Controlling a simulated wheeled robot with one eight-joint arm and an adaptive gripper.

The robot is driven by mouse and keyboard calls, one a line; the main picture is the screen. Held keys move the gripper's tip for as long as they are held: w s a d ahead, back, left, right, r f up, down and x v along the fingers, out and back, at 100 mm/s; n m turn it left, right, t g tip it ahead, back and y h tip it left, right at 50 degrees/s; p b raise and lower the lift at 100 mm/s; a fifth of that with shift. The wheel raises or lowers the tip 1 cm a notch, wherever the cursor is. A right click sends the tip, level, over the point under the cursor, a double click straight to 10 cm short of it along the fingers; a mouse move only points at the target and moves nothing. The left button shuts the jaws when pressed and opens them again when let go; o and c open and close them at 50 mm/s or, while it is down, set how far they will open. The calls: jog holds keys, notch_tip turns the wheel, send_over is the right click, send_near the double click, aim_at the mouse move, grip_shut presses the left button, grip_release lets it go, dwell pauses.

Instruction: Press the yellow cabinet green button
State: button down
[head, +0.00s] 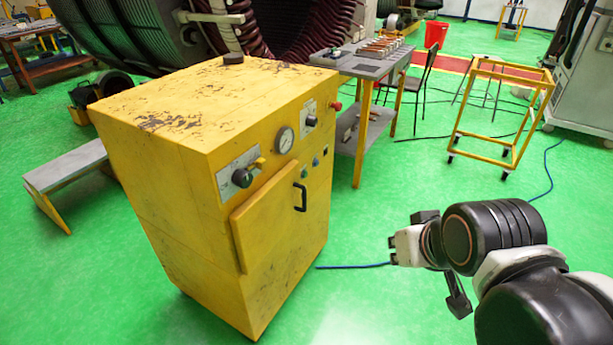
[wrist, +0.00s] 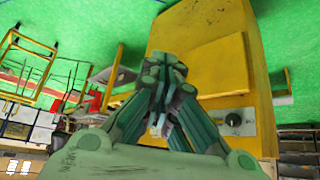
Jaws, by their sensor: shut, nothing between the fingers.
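The yellow cabinet (head: 170,200) stands left of centre in the head view, its control front facing right. A small green button (head: 315,161) sits on that front, above the black door handle, among other small controls. In the wrist view the cabinet (wrist: 195,28) appears upside down behind my gripper. My gripper (wrist: 166,68) is shut and empty there, and its fingers cover part of the cabinet front. The green button cannot be made out in that view. In the head view my arm is at the lower right, clear of the cabinet with green floor between them.
The cabinet front also carries a gauge (head: 284,140), a black rotary switch (head: 242,177) and a red knob (head: 336,105). A grey work table (head: 365,65) and a chair stand behind it. A yellow frame cart (head: 500,110) stands right. Blue cable lies on the floor.

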aim_at(305, 174)
jog(key=w+a+f+m+t+y, duration=0.1)
jog(key=w+a+m+t, duration=0.1)
jog(key=w, duration=1.5)
jog(key=w+a+m+t+y, duration=0.1)
jog(key=w+m+t+y, duration=0.1)
jog(key=w, duration=1.5)
jog(key=w+d+f+m+t, duration=0.1)
jog(key=w+f+m, duration=0.1)
jog(key=w+f, duration=0.3)
jog(key=w+f+m+t, duration=0.1)
jog(key=w+f, duration=0.4)
jog(key=f, duration=0.6)
jog(key=w+d+f+m+t, duration=0.1)
jog(key=w+f+m+t, duration=0.1)
jog(key=w+f, duration=0.3)
notch_tip(305, 174, down, 3)
jog(key=shift+w+d+f+m, duration=0.2)
jog(key=shift+w+d+m, duration=0.1)
jog(key=shift+w+d, duration=0.05)
jog(key=w+a, duration=0.5)
jog(key=a, duration=0.2)
jog(key=shift+w+a, duration=0.15)
jog(key=shift+w, duration=0.05)
jog(key=shift+w+a, duration=0.15)
jog(key=shift+a, duration=0.1)
